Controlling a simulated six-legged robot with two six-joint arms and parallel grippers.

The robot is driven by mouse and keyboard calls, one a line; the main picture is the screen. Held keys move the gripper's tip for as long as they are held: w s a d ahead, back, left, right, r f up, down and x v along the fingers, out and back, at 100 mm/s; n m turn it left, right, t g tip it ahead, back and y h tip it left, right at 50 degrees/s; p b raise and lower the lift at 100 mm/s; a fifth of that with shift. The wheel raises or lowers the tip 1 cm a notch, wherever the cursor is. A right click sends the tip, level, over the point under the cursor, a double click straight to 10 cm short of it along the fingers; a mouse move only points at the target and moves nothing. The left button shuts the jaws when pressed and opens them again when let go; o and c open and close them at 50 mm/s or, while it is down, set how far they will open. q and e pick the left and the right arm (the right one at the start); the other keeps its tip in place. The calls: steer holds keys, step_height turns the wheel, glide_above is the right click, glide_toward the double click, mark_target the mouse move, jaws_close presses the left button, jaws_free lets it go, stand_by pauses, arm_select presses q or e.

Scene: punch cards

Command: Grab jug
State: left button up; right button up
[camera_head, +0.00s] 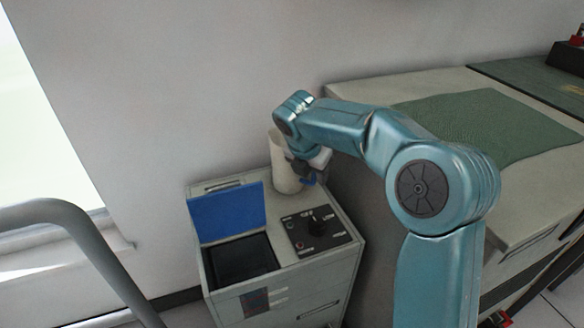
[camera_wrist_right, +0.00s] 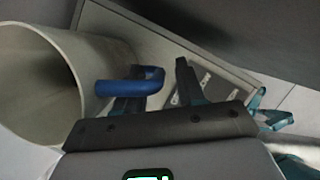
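The jug (camera_head: 287,178) is a cream cylinder with a blue handle, upright on the back right of the small grey cabinet's top. In the right wrist view the jug (camera_wrist_right: 42,85) fills the left side, its open mouth facing the camera, and its blue handle (camera_wrist_right: 132,86) points right. My right gripper (camera_head: 312,170) is at the jug's handle side. In the wrist view its two dark fingers (camera_wrist_right: 158,98) are apart, with the handle's outer end between them or just in front; contact cannot be told. My left gripper is not in view.
The grey cabinet (camera_head: 335,262) has a raised blue lid (camera_head: 228,212) over a dark bin and a black control panel (camera_head: 318,236) with a knob. A larger bench (camera_head: 350,92) with a green mat (camera_head: 490,125) stands right. A grey curved tube (camera_head: 62,212) is at left.

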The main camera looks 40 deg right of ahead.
jaws_close()
steer(key=shift+w+r, duration=0.1)
stand_by(1.1)
